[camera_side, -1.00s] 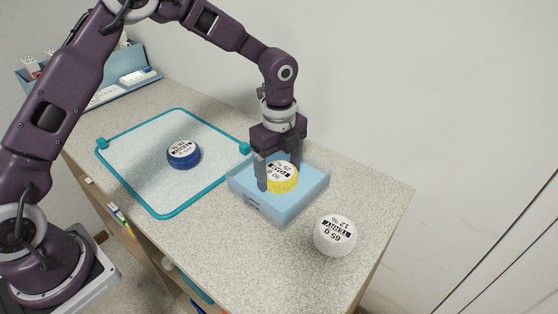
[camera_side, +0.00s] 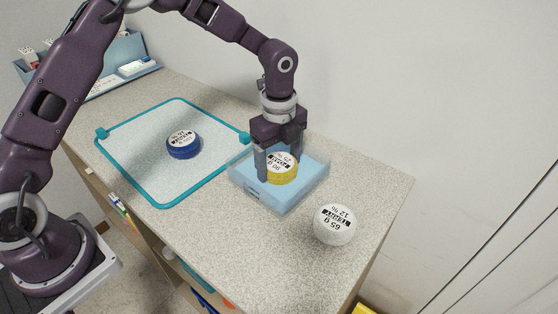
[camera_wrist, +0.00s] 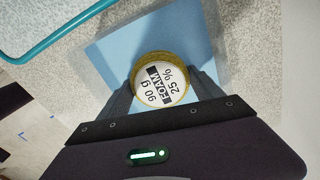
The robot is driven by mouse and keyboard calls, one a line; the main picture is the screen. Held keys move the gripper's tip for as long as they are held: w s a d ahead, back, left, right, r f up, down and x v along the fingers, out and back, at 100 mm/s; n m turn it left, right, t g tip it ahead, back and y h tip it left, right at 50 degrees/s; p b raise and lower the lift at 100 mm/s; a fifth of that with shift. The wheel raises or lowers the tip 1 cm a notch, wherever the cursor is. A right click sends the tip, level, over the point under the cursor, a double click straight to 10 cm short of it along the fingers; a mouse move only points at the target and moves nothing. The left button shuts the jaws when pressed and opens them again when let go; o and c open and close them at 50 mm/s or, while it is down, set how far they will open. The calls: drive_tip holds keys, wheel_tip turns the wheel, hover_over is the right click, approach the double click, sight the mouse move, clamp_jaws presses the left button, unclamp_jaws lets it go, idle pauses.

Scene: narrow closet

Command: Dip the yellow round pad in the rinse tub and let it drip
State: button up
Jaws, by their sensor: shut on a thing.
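The yellow round pad (camera_side: 283,176) has a white top that reads "90 g FOAM 25 %"; its label also shows in the wrist view (camera_wrist: 161,84). My gripper (camera_side: 279,174) points down, shut on the pad with one finger on each side. The rinse tub (camera_side: 285,206) is a clear, light blue box on the counter. The pad and fingertips are at the tub, within its outline in both views. I cannot tell how deep the pad sits or whether it touches the water. No drips are visible.
A teal-framed mat (camera_side: 150,160) lies left of the tub, with a blue round pad (camera_side: 183,147) on it. A white round pad (camera_side: 334,226) stands right of the tub near the counter's edge. A wall rises behind. A blue bin (camera_side: 125,49) stands at the far left.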

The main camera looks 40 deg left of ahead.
sight(279, 161)
drive_tip(key=shift+r, duration=3.55)
wheel_tip(279, 161, up, 5)
